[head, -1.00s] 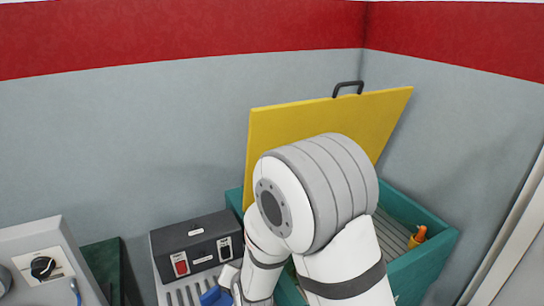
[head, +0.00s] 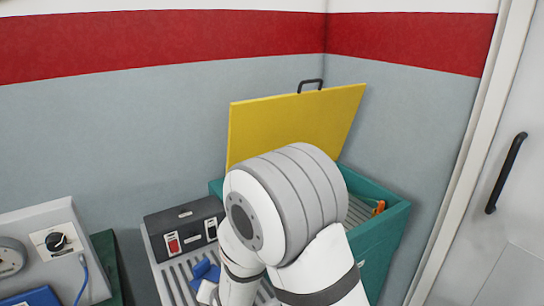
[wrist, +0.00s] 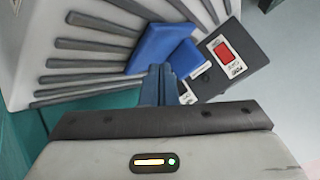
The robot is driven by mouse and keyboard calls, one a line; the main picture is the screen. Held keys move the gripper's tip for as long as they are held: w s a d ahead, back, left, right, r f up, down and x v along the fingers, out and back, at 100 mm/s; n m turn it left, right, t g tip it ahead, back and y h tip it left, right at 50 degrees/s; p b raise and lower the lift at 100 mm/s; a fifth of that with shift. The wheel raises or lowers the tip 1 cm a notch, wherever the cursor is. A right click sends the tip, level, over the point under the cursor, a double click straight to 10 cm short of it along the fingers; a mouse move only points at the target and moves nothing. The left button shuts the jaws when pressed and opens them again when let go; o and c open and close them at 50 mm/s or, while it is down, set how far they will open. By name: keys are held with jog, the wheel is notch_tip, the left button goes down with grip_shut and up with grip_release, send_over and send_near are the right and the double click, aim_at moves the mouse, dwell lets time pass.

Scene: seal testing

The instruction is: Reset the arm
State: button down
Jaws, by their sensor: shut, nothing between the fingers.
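My arm fills the lower middle of the head view, its big grey-and-white joint in front of the open teal box (head: 375,240). In the wrist view my gripper (wrist: 158,72) has its narrow fingers together, with nothing held between them. Just beyond the fingertips a blue object (wrist: 160,45) lies on a ribbed surface (wrist: 95,70). In the head view the blue object (head: 207,270) shows at the left of my arm. I cannot tell whether the fingers touch it.
A dark switch box (head: 185,225) with a red switch stands at the ribbed surface's back. The teal box's yellow lid (head: 290,120) is raised; an orange item (head: 379,207) is inside. A grey panel (head: 40,250) with a knob stands left. A door (head: 500,210) is at right.

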jog(key=d+r+g+h, duration=0.1)
jog(key=d+r+g, duration=0.1)
jog(key=d+r, duration=0.6)
jog(key=s+d+r+g+h, duration=0.1)
jog(key=s+d+r, duration=0.2)
jog(key=s+d, duration=0.2)
jog(key=s+d+r+n+g+h, duration=0.1)
jog(key=s+d+r, duration=0.3)
jog(key=d, duration=0.5)
jog(key=s+d+r+n+g+h, duration=0.1)
jog(key=s+d+r+g, duration=0.1)
jog(key=s+d, duration=0.5)
jog(key=shift+s+d+r+h, duration=0.3)
jog(key=shift+s+d+r, duration=0.05)
jog(key=shift+s+r, duration=0.35)
